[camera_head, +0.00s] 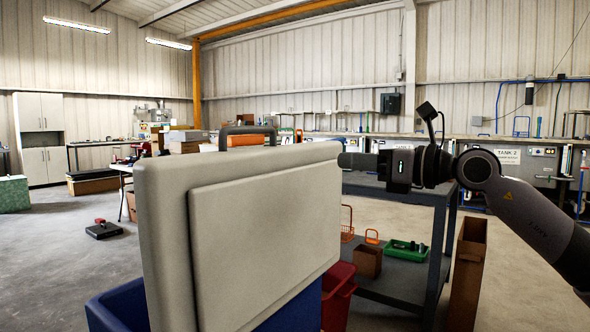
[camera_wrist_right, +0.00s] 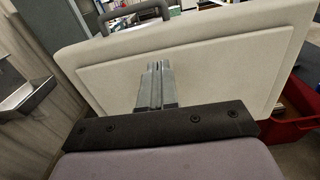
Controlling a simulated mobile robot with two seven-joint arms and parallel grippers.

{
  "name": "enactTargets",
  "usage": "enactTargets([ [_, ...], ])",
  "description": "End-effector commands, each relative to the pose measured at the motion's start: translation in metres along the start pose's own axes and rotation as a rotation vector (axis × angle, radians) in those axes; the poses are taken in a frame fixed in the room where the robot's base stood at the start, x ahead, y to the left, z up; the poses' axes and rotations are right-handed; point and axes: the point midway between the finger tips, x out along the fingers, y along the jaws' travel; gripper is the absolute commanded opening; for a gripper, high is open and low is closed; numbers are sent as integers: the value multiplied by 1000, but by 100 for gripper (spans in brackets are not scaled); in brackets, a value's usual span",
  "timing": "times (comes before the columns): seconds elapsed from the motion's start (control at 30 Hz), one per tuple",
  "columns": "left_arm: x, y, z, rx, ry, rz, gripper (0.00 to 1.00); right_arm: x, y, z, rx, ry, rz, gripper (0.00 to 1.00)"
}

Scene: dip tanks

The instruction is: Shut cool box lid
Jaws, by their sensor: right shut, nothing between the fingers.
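The cool box lid (camera_head: 262,225) is a pale cream slab with a raised panel. It stands open, nearly upright, above the blue cool box (camera_head: 122,306), with a dark handle (camera_head: 247,131) on its top edge. The lid also fills much of the right wrist view (camera_wrist_right: 215,75). My right gripper (camera_head: 350,161) is at the upper right edge of the lid in the head view. Its fingers are together and empty, and they overlap the lid in the wrist view (camera_wrist_right: 157,80). I cannot tell whether they touch it. The lid hides most of the box. My left gripper is out of view.
A red crate (camera_head: 340,292) stands right of the box. A dark workbench (camera_head: 400,196) is behind, its lower shelf bearing a green tray (camera_head: 407,251). A tall brown bin (camera_head: 466,275) stands further right. The floor at left is mostly clear.

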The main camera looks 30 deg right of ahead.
Motion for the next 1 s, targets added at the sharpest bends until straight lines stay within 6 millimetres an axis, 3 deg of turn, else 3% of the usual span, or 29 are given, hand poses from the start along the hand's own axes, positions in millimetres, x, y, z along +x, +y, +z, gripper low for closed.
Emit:
enactTargets([
  [0.1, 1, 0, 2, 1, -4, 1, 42, -7, -6, 8, -48, 2, -34, 0],
  [0.27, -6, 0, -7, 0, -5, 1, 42, 4, -7, 13, -49, 0, -36, 0],
  [0.53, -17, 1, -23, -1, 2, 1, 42, 43, -6, 13, -47, -1, -31, 0],
  [1.0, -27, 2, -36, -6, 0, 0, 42, 115, -9, 10, -47, 1, -33, 0],
])
